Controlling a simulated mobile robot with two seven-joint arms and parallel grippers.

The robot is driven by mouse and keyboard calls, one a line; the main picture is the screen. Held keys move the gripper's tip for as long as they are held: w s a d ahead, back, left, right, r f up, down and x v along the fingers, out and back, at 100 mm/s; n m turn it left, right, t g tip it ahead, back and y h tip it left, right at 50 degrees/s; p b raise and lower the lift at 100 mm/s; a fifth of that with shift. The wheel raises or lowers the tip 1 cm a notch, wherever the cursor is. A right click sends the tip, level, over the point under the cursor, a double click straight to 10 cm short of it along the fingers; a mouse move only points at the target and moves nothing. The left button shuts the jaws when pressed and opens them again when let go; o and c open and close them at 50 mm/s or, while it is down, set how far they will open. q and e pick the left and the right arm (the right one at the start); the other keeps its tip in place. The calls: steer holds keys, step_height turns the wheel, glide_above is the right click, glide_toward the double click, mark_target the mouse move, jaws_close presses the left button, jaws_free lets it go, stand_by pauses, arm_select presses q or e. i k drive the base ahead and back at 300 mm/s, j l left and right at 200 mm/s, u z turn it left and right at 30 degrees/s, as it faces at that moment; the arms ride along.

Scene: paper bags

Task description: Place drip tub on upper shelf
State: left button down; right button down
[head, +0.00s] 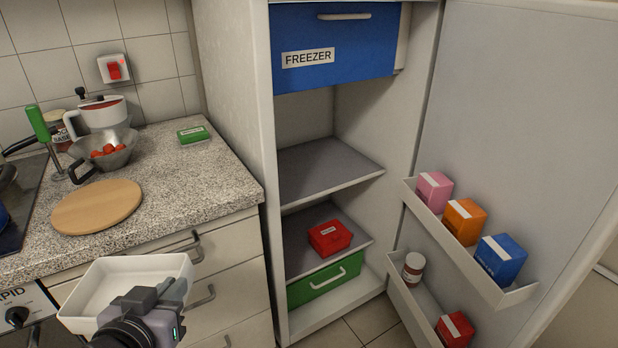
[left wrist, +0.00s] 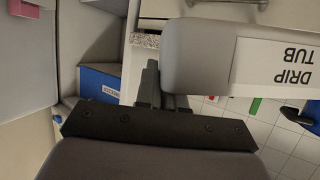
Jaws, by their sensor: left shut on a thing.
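The drip tub (head: 125,278) is a shallow white open tub at the lower left of the head view. My left gripper (head: 163,297) is shut on its near right edge and holds it in front of the drawers, below the counter top. In the left wrist view its side shows a "DRIP TUB" label (left wrist: 272,68), upside down. The fridge stands open. Its upper shelf (head: 325,168) is grey and bare. The lower shelf (head: 300,250) carries a red box (head: 330,238). My right gripper is not in view.
The blue freezer drawer (head: 335,45) is above the shelves and a green drawer (head: 325,281) below. The open door (head: 530,110) at right has racks with several small boxes and a jar (head: 413,267). The counter (head: 175,170) at left holds a round board (head: 97,206).

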mark_target(309, 176)
steer(key=z, duration=0.65)
steer(key=i+z, duration=0.15)
steer(key=z, duration=0.25)
steer(key=i+j+z, duration=0.1)
steer(key=z, duration=0.25)
steer(key=i+j, duration=1.05)
steer(key=j, duration=0.1)
